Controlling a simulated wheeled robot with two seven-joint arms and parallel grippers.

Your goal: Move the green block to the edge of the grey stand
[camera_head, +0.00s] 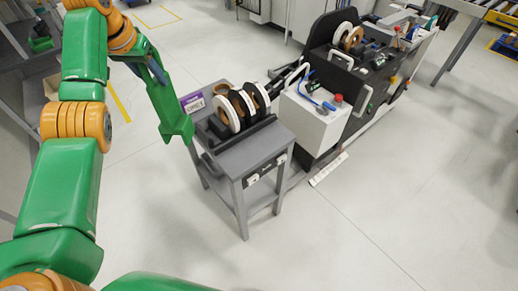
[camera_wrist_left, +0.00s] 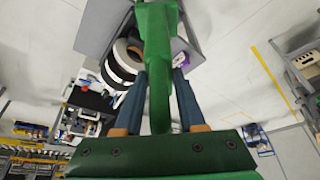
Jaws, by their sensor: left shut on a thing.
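My left gripper (camera_head: 158,74) is shut on the green block (camera_head: 172,112), a long piece with a wider lower end. In the left wrist view the green block (camera_wrist_left: 158,55) runs between the two blue fingers of the left gripper (camera_wrist_left: 158,80). The grey stand (camera_head: 240,159) is a small table just right of the block in the head view. The block's lower end is by the stand's left side; I cannot tell whether they touch. Part of the grey stand (camera_wrist_left: 100,27) also shows behind the block in the left wrist view. My right gripper is not in view.
White and brown rolls (camera_head: 240,107) sit in a black holder on the stand, with a purple-and-white label (camera_head: 193,103) at the back left. A white and black machine (camera_head: 315,115) stands right of it. The floor (camera_head: 350,235) in front is clear.

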